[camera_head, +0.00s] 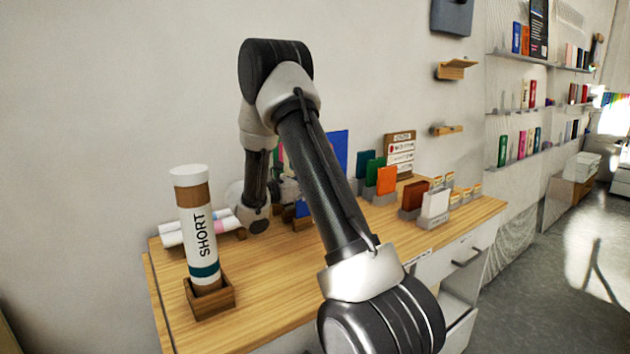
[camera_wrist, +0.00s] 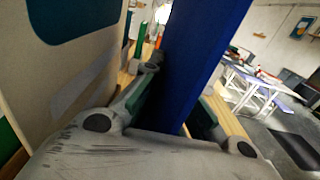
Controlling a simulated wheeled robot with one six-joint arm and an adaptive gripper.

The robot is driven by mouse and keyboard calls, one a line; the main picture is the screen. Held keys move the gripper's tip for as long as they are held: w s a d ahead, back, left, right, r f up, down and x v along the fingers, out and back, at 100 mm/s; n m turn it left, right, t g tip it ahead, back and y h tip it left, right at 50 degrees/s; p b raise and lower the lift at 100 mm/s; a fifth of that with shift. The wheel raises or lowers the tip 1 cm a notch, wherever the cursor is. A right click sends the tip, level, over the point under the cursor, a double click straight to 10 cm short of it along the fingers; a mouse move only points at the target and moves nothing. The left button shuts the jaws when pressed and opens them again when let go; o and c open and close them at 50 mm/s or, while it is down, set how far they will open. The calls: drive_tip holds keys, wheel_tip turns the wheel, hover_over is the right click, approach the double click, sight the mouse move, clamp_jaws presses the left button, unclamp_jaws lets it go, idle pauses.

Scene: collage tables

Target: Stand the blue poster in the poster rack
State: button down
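The blue poster (camera_wrist: 200,60) is a flat, upright blue panel filling the middle of the wrist view. My gripper (camera_wrist: 175,107) has its green-padded fingers on both sides of the panel, close against it, and appears shut on it. In the head view a blue panel (camera_head: 338,147) shows behind my arm, and a smaller blue patch (camera_head: 302,208) shows lower down, by a small wooden holder (camera_head: 301,223). My arm covers most of this area, so I cannot tell whether the poster's lower edge is in a holder. I cannot identify the poster rack for certain.
A tall white tube marked SHORT (camera_head: 204,238) stands in a wooden box (camera_head: 211,298) at the table's front left. White rolls (camera_head: 200,228) lie behind it. Grey holders with green, orange, brown and white cards (camera_head: 435,203) stand on the right. The wooden tabletop (camera_head: 270,285) is clear in front.

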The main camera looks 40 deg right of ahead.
drive_tip(key=shift+f, duration=0.25)
drive_tip(key=c, duration=1.6)
unclamp_jaws()
drive_tip(key=shift+o, duration=0.2)
drive_tip(key=a, duration=0.7)
drive_tip(key=shift+w+a, duration=0.25)
drive_tip(key=shift+d, duration=0.1)
